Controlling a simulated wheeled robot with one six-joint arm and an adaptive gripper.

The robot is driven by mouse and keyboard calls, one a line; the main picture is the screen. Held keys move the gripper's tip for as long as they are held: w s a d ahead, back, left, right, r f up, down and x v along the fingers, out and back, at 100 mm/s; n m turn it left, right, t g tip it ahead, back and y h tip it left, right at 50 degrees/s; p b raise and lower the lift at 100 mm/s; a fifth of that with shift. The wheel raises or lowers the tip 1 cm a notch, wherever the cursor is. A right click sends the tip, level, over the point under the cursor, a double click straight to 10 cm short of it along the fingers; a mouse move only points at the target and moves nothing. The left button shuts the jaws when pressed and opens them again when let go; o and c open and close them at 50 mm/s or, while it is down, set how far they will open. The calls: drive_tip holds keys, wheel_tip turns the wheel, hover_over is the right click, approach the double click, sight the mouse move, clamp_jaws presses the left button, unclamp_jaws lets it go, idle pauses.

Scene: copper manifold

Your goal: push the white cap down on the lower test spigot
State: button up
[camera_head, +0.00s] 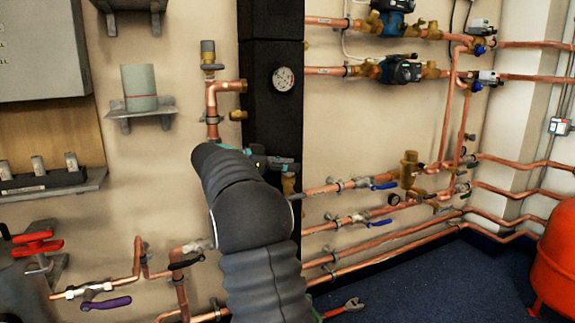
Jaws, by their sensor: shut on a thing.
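My gripper (275,163) shows only in part, as a dark piece with teal marks beyond my bent arm, in front of the black column. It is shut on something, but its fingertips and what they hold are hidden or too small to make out. I cannot pick out the white cap with certainty. A brass fitting (288,186) shows just below my gripper; I cannot tell whether it is the lower test spigot. A separate upright brass fitting with a greyish top (208,56) stands higher on the copper pipe at the left of the column.
A black rack (42,181) with several pale cylinders sits on the left shelf. A grey-green cup-like roll (139,88) stands on a small shelf. A pressure gauge (283,79) is on the column. Copper pipes with valves line the right wall; a red tank (556,262) stands far right.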

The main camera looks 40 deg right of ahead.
drive_tip(key=shift+f, duration=0.3)
drive_tip(key=o, duration=0.9)
drive_tip(key=v, duration=1.2)
drive_tip(key=shift+r, duration=0.1)
